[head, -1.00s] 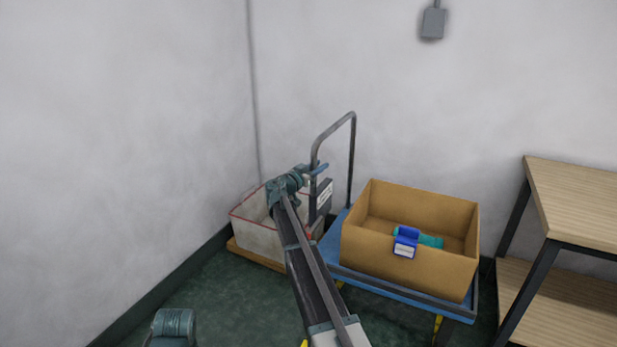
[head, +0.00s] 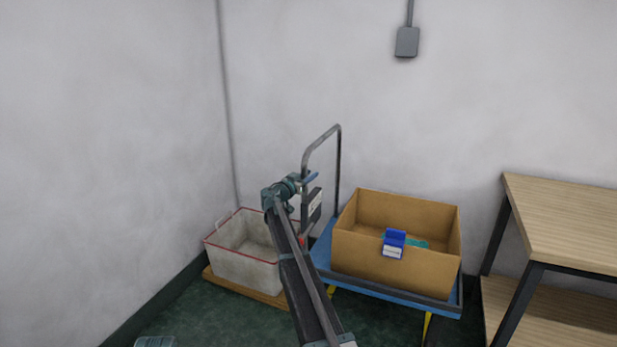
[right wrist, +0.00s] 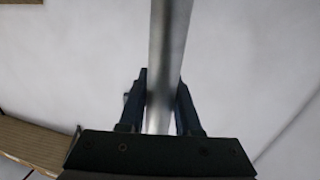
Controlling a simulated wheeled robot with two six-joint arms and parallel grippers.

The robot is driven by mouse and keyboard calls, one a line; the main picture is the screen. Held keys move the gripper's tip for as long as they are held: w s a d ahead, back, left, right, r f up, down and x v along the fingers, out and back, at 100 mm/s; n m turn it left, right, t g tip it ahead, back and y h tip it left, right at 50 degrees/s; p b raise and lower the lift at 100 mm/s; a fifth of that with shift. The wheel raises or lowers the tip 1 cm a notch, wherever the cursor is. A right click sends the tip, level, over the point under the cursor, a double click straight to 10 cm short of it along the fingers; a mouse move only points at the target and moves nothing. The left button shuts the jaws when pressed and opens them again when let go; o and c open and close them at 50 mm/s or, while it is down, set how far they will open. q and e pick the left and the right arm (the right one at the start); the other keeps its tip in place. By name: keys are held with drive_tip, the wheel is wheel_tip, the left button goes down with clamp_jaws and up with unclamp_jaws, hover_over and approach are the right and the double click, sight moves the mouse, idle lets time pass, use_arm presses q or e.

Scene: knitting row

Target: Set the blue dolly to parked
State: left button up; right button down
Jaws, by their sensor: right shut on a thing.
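The blue dolly (head: 322,250) stands near the back wall, with a grey tube handle (head: 338,165) at its left end. It carries an open cardboard box (head: 390,265). My right gripper (head: 308,180) is shut on the near upright of the handle. In the right wrist view the dark blue fingers (right wrist: 160,105) close around the grey tube (right wrist: 170,45) from both sides. A dark box with a pale label (head: 314,204) is on the handle just below the gripper. The arm hides part of the dolly's left end. My left gripper is out of view.
A pale crate with a red rim (head: 245,270) sits on a wooden base left of the dolly. A wooden-topped table (head: 565,220) stands close on the right. A blue item with a white label (head: 394,244) shows at the box.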

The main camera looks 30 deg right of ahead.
drive_tip(key=shift+w+d, duration=0.2)
drive_tip(key=c, duration=0.6)
unclamp_jaws()
drive_tip(key=shift+s+a, duration=0.1)
drive_tip(key=v, duration=1.3)
drive_tip(key=shift+a, duration=0.3)
drive_tip(key=shift+s, duration=0.1)
